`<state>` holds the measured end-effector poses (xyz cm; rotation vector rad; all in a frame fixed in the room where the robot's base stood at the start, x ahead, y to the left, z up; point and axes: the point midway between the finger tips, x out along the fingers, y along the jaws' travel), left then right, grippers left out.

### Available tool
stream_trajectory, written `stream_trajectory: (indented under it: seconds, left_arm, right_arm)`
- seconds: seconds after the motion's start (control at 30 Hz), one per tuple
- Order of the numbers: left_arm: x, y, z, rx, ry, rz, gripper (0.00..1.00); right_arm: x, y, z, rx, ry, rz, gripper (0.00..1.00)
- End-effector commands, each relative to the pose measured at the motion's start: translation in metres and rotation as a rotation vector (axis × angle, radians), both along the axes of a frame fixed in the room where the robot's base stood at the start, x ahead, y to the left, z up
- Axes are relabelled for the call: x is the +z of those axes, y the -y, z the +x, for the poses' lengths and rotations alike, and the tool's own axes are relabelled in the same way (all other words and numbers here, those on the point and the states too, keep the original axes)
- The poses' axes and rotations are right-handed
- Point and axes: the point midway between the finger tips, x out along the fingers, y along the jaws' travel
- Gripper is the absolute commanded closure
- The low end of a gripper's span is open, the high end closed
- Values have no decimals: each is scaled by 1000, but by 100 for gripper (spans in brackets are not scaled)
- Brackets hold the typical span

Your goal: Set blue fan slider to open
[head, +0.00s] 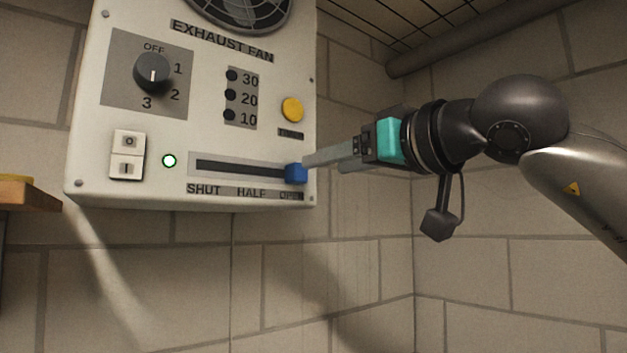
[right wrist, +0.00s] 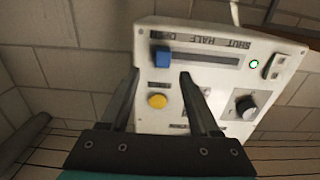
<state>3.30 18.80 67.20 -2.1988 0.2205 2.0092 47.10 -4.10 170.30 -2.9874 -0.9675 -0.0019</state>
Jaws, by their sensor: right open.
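The blue fan slider (head: 295,173) sits at the right end of its dark horizontal slot (head: 238,168), over the partly covered OPEN label on the exhaust fan panel (head: 222,110). My right gripper (head: 308,161) comes in from the right with its fingertips close to the slider. In the right wrist view, the fingers (right wrist: 160,75) are apart and empty, and the blue slider (right wrist: 162,57) shows between and just beyond their tips. I cannot tell whether a finger touches it. My left gripper is not in view.
The panel also carries a black rotary knob (head: 152,73), a yellow button (head: 292,109), a white rocker switch (head: 127,155) and a lit green lamp (head: 169,161). A wooden shelf edge (head: 30,194) is at the left. Below the panel is bare tiled wall.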

Motion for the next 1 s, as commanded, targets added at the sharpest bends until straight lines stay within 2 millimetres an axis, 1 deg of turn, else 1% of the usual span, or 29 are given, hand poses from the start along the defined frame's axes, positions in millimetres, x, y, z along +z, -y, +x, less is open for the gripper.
stream_trajectory:
  seconds: [0.03,0.2,0.3,0.4,0.6,1.0]
  left_arm:
    - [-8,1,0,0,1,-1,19]
    - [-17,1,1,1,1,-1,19]
    - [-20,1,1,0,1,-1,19]
    - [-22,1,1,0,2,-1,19]
    - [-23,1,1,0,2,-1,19]
    - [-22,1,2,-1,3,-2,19]
  right_arm:
    - [-3,9,-11,-3,5,0,38]
    - [-1,31,-41,-4,4,0,38]
    - [-1,40,-54,-3,4,0,38]
    - [0,46,-63,-3,2,0,38]
    - [0,50,-69,-1,2,-1,38]
    - [0,50,-69,-1,1,-1,38]
